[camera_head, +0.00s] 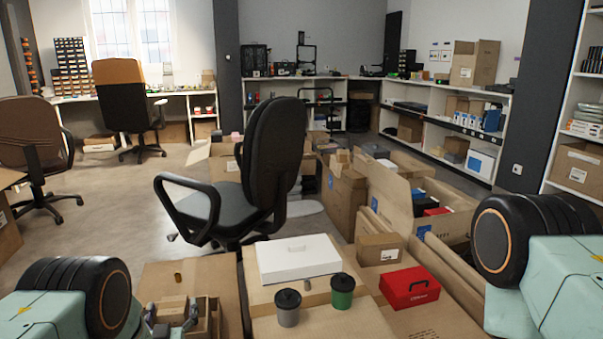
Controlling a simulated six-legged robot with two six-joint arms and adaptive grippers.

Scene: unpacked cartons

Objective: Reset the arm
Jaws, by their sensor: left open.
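My left gripper (171,308) shows at the bottom left, low over a small open brown box (214,318). Its two dark fingers are spread apart, with nothing visible held between them. I cannot tell whether the fingers touch the box. My left arm comes in at the lower left corner. My right arm shows at the lower right, but its gripper is out of view.
Cartons ahead carry a white case (297,259), a grey canister (288,309), a green canister (342,293) and a red box (409,288). A small brass-coloured piece (178,277) stands on the left carton. An office chair (262,165) stands behind. Open floor lies left.

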